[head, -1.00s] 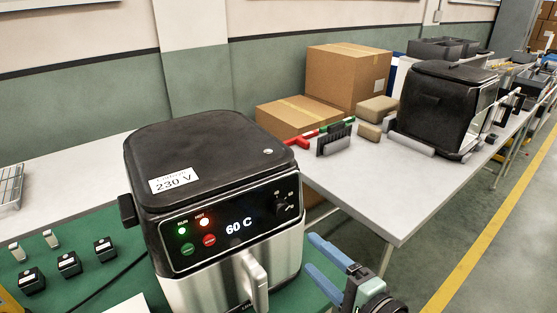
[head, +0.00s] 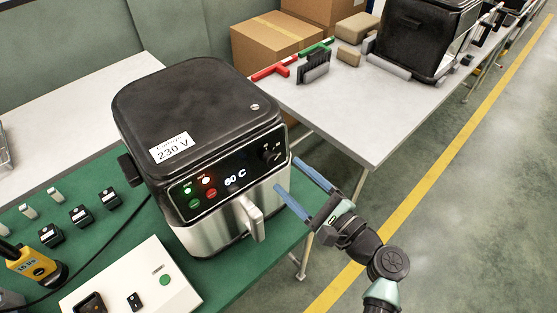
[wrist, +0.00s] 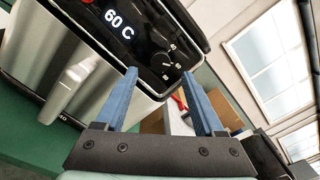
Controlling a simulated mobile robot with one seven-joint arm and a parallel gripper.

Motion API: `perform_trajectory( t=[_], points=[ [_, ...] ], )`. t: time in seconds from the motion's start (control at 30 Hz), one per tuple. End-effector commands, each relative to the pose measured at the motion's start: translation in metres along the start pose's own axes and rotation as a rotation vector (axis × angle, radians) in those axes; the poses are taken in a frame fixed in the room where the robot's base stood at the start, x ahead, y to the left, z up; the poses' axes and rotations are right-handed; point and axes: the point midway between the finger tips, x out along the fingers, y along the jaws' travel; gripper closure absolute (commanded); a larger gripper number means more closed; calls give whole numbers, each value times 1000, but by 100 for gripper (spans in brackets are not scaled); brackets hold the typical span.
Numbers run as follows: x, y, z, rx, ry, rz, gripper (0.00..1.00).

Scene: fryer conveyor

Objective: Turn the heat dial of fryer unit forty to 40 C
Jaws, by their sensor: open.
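The fryer unit (head: 205,110) is black and silver and stands on the green mat. Its display (head: 235,178) reads 60 C. The black heat dial (head: 271,153) is at the right of the front panel; in the wrist view the dial (wrist: 163,59) shows just beyond and between my fingertips. My gripper (head: 286,175) has two blue fingers, open and empty, pointing at the right part of the fryer's front. It shows in the wrist view (wrist: 160,74) with a gap between the fingers. I see no contact with the dial. The small dial marks are too small to read.
The silver handle (head: 250,215) sticks out of the fryer's front, left of my gripper. A grey table (head: 345,125) stands behind; the floor at right is clear.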

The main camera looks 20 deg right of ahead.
Motion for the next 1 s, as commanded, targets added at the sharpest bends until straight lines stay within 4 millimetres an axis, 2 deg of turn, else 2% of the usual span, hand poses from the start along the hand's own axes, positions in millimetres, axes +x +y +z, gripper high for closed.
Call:
perform_trajectory(
  t=[0.1,0.3,0.67,1.0],
  points=[
    [22,-1,1,-1,-1,1,29],
    [44,0,1,-1,-1,1,29],
    [49,0,0,-2,1,-1,29],
    [49,0,0,-2,0,-1,89]
  ],
)
